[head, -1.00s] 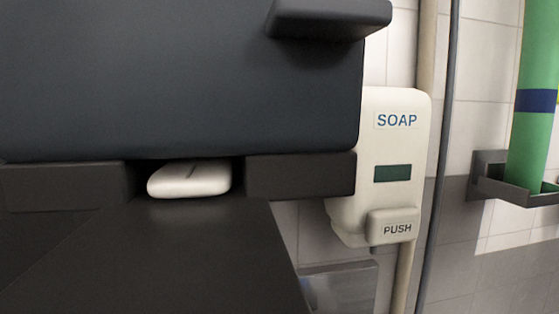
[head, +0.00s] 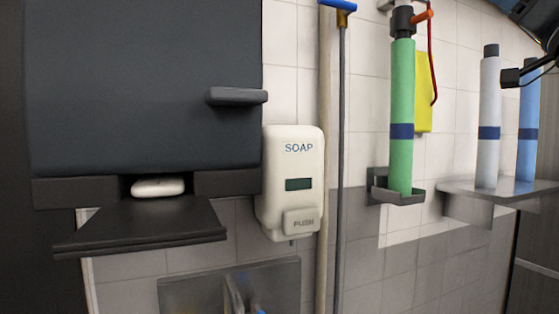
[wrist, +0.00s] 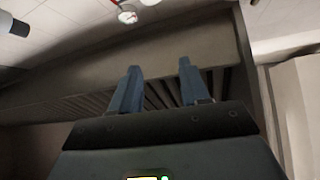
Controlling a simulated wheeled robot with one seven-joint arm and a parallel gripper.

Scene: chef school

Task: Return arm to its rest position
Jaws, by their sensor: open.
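My gripper (wrist: 158,82) shows in the wrist view, with its two blue-grey fingers apart and nothing between them. It points up toward a beige beam and a slatted dark surface below the ceiling. In the head view the gripper fingers cannot be made out. A dark jointed piece at the upper right edge there may be part of my arm.
A dark wall box (head: 145,85) with a projecting shelf (head: 140,225) and a white item (head: 157,187) is at left. Beside it are a soap dispenser (head: 291,185), a pole (head: 341,150), a green cylinder (head: 401,120) and a grey shelf (head: 462,192) with white and blue cylinders.

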